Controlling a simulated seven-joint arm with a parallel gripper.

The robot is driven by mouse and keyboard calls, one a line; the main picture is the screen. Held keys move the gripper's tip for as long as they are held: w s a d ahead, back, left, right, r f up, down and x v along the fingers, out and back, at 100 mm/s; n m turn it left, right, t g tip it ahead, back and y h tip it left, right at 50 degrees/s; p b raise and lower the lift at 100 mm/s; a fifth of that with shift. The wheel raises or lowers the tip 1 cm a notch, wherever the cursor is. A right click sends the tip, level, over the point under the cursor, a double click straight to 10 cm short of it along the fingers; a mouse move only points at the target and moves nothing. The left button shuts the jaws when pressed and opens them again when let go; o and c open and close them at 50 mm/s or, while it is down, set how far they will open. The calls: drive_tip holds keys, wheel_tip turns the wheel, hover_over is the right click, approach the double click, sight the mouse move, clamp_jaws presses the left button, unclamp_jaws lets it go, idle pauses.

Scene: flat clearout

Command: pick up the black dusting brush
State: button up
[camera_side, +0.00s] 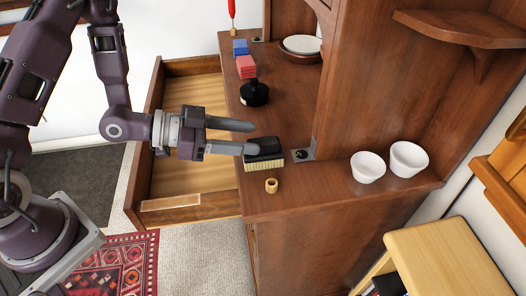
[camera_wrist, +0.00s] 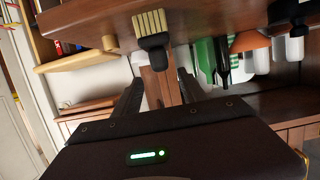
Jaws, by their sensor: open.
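The black dusting brush (camera_side: 264,147) has pale bristles and lies near the front left corner of the wooden cabinet's top. In the wrist view the brush (camera_wrist: 152,37) is at the top centre, with its bristles toward the upper edge. My gripper (camera_side: 251,137) is open, with its two fingers reaching right over the open drawer toward the brush. The nearer fingertip overlaps the brush's left side in the side view; I cannot tell whether they touch. In the wrist view the fingers (camera_wrist: 159,92) are spread, with nothing seen held between them.
A small wooden cup (camera_side: 271,186) stands just in front of the brush. A black round-based object (camera_side: 254,93), red blocks (camera_side: 246,67) and a blue block (camera_side: 240,47) stand farther back. Two white bowls (camera_side: 368,168) are right. The open drawer (camera_side: 170,202) lies below my gripper.

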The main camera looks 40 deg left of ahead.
sight(276, 141)
drive_tip(key=shift+f, duration=0.8)
drive_tip(key=shift+w+d+f, duration=0.25)
drive_tip(key=x, duration=0.4)
drive_tip(key=r+x, duration=0.1)
drive_tip(key=x, duration=0.1)
drive_tip(key=shift+w+d+f, duration=0.1)
drive_tip(key=shift+w, duration=0.3)
clamp_jaws()
